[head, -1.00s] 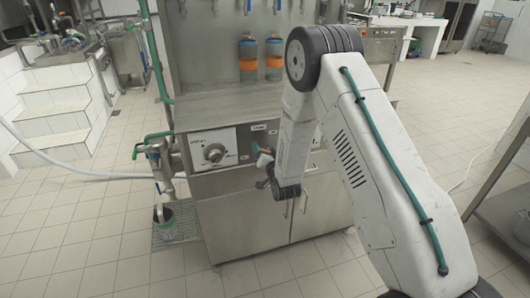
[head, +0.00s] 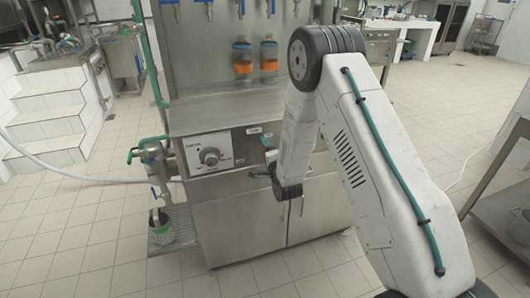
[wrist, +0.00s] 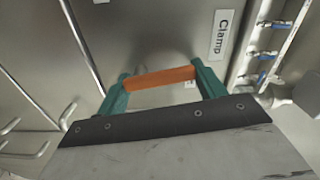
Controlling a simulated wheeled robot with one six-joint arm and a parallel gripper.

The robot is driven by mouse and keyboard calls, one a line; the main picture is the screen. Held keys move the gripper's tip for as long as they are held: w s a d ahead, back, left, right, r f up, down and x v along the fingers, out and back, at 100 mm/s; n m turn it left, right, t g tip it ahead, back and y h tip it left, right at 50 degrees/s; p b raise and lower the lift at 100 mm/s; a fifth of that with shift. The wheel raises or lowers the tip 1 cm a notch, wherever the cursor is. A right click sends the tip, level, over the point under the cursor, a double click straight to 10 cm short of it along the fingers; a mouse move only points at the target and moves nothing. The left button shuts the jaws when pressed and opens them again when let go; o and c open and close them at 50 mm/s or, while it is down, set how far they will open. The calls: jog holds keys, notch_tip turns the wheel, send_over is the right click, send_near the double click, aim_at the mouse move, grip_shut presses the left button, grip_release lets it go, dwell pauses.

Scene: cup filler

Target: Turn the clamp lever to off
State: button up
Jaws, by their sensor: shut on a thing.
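The clamp lever (wrist: 160,77) shows in the wrist view as an orange-brown bar beside the white "Clamp" label (wrist: 220,35). My gripper (wrist: 161,72) has its two green fingers at the two ends of this bar and is shut on it. In the head view my gripper (head: 266,144) is at the front panel of the steel filler machine (head: 225,195), right of the round dial (head: 210,157). The lever is mostly hidden there by my wrist and fingers, so its exact angle cannot be told from that view.
A bucket (head: 160,228) is on the floor grate at the left, under green-handled pipework. A steel table (head: 505,185) is at the right edge. Tiled floor is open in front.

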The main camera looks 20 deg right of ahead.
jog(key=shift+d+f+m, duration=0.1)
jog(key=shift+d+m, duration=0.1)
jog(key=shift+m, duration=0.6)
jog(key=o, duration=1)
jog(key=s, duration=0.7)
jog(key=shift+s, duration=0.4)
